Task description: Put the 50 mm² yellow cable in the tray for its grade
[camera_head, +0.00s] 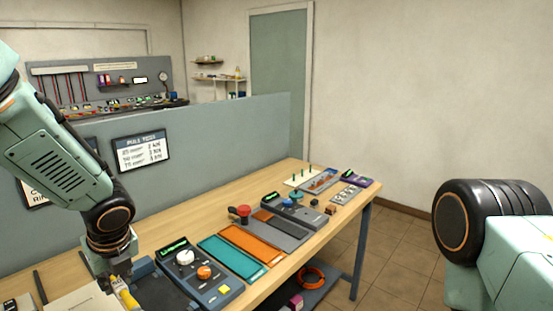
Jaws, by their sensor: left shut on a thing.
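My left gripper (117,281) is low at the bottom left, over the near left end of the bench. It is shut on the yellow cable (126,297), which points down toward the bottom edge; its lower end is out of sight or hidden. A teal tray-like panel (232,256) and an orange one (252,246) lie side by side on the bench, to the right of my left gripper. I cannot read any grade on them. My right gripper is out of view; only part of my right arm shows at the right.
A grey device with knobs (203,284) stands between my left gripper and the teal panel. Beyond the orange panel are a red-knobbed item (240,213) and several small devices. A grey partition (215,149) with a "pull tests" sign (140,151) runs behind the wooden bench (175,223).

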